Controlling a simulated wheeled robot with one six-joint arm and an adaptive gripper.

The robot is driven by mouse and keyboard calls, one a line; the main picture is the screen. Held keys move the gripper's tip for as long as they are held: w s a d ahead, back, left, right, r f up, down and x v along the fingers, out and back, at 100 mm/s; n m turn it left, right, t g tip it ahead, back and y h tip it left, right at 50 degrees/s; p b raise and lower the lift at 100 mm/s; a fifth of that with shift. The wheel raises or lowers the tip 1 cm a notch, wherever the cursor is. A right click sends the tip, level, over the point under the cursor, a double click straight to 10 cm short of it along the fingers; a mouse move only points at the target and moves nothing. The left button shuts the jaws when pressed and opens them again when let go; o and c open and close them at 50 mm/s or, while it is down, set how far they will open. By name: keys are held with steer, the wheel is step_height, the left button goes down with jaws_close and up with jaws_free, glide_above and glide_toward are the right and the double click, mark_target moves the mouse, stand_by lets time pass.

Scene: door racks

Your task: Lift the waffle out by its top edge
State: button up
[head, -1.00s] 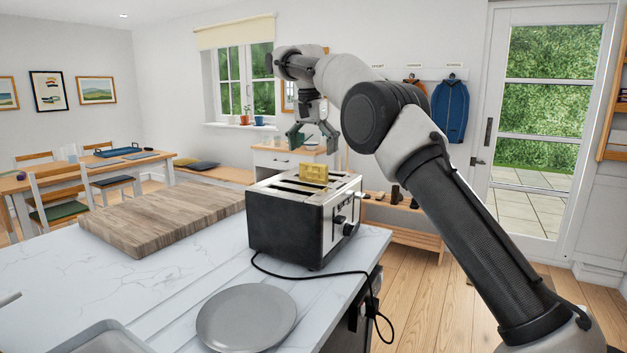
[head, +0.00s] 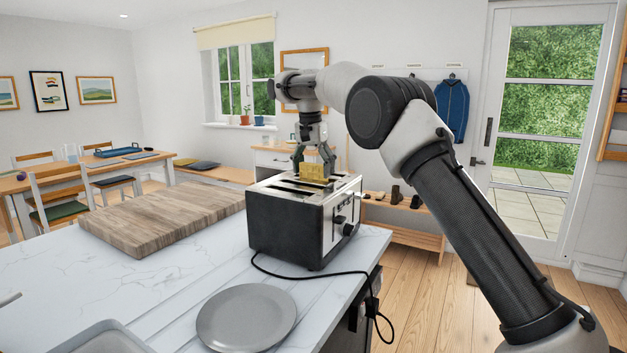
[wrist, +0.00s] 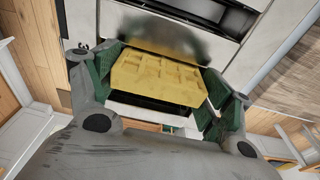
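The yellow waffle (head: 313,171) stands in a slot of the black and steel toaster (head: 284,226), with its upper part showing above the top. My gripper (head: 313,163) is over the toaster, pointing down, with one finger at each side edge of the waffle. In the wrist view, the green finger pads (wrist: 160,83) lie against or very close to the two ends of the waffle (wrist: 158,78). The gripper looks shut on it. The lower part of the waffle is hidden in the slot (wrist: 150,103).
A grey plate (head: 247,317) lies on the marble counter (head: 150,285) in front of the toaster. A wooden board (head: 165,216) lies to the left. The toaster's cord (head: 325,273) runs over the counter's right edge. A grey tray (head: 100,338) is at the front left.

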steer(key=shift+r, duration=0.1)
steer(key=shift+c, duration=0.2)
steer(key=shift+r, duration=2.8)
steer(key=shift+s+a+r, duration=0.1)
steer(key=shift+r, duration=0.5)
steer(key=s+a, duration=1)
steer(key=s, duration=0.5)
step_height(320, 180, up, 10)
steer(key=shift+f, duration=0.25)
steer(key=shift+w+d, duration=0.1)
